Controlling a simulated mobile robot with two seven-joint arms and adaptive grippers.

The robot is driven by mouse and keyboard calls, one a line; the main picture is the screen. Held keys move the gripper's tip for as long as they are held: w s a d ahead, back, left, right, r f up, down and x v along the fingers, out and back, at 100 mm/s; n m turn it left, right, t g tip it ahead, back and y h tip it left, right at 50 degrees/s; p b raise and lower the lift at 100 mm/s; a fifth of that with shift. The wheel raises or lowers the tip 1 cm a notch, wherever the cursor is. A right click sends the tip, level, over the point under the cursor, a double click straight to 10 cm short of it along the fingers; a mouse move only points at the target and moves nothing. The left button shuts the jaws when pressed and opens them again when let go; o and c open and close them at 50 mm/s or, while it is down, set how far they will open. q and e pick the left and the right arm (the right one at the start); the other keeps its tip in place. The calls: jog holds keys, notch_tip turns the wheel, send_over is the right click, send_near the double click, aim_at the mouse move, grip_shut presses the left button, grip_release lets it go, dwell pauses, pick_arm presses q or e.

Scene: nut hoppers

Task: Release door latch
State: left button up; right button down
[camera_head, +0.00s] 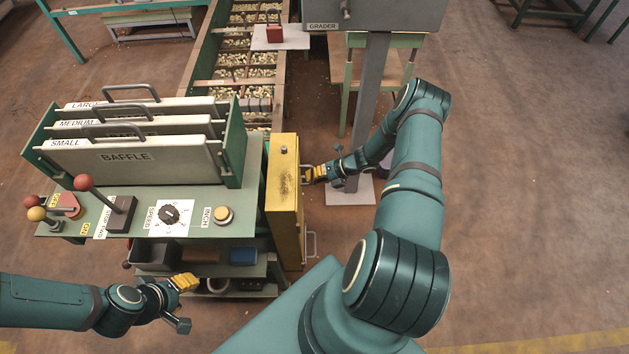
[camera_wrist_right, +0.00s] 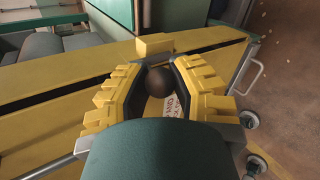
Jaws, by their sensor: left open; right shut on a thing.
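The yellow cabinet (camera_head: 284,190) stands upright at the right end of the control bench. My right gripper (camera_head: 312,175) is at its right side. In the right wrist view its yellow fingers (camera_wrist_right: 158,88) are closed around a dark round knob (camera_wrist_right: 159,81), with a partly hidden lettered label (camera_wrist_right: 173,104) just behind it. Whether the knob is the door latch itself is not clear. A metal pull handle (camera_head: 311,245) is lower on the cabinet's right side; a handle also shows in the wrist view (camera_wrist_right: 249,76). My left gripper (camera_head: 187,283) is open and empty, low in front of the bench.
The green bench (camera_head: 190,225) carries red and yellow levers, a speed dial (camera_head: 170,213) and baffle plates (camera_head: 125,158). A grey post (camera_head: 367,110) with a foot plate stands right of the cabinet. The floor farther right is open.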

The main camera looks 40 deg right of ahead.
jog(key=shift+w+r, duration=0.2)
jog(key=shift+w, duration=0.05)
dwell(0.3)
jog(key=c, duration=0.7)
grip_release()
jog(key=shift+o, duration=0.2)
jog(key=shift+f, duration=0.1)
jog(key=shift+s, duration=0.1)
jog(key=shift+s+d, duration=0.15)
jog(key=shift+d, duration=0.05)
jog(key=v, duration=1.1)
jog(key=shift+d+r, duration=0.25)
jog(key=shift+d, duration=0.1)
